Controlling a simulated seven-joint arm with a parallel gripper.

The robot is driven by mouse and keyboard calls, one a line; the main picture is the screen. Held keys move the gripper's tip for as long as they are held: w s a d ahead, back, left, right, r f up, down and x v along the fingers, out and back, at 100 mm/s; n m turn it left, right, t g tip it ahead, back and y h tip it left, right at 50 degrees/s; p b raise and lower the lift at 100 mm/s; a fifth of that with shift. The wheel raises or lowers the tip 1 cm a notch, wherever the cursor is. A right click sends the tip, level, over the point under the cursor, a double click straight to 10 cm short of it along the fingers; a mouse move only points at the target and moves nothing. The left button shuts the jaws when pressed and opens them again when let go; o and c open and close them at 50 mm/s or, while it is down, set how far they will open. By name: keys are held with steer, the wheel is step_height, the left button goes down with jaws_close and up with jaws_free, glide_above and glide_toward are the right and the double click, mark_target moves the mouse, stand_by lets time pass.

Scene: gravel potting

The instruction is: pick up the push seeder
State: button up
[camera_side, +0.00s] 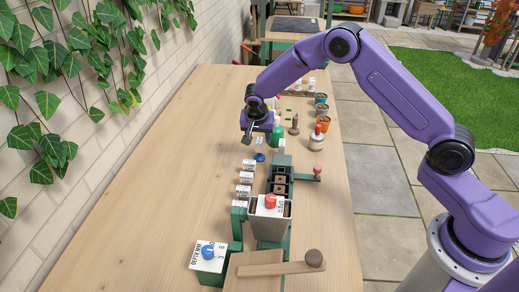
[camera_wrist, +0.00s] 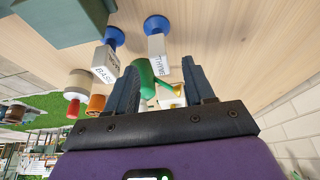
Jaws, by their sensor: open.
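My gripper (camera_side: 248,137) is open above the table, left of a small upright green object (camera_side: 277,131) in the side view. In the wrist view the open jaws (camera_wrist: 164,76) have a tapered green piece (camera_wrist: 147,76) showing between them, nearer the left finger. This green piece looks like the push seeder, but I cannot be sure. The fingers hide part of it, and I cannot tell whether they touch it. A pale yellowish block (camera_wrist: 172,97) shows behind it, low between the fingers.
White blocks labelled THYME (camera_wrist: 160,50) and BASIL (camera_wrist: 105,62), with blue ends, stand close by. A green holder (camera_side: 279,172) and a row of white labelled blocks (camera_side: 245,178) lie nearer the side camera. Coloured pots (camera_side: 322,110) stand right. The table's left side is clear.

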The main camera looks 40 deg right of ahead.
mark_target(259, 141)
steer(key=x, duration=0.5)
steer(key=shift+r, duration=0.1)
jaws_close()
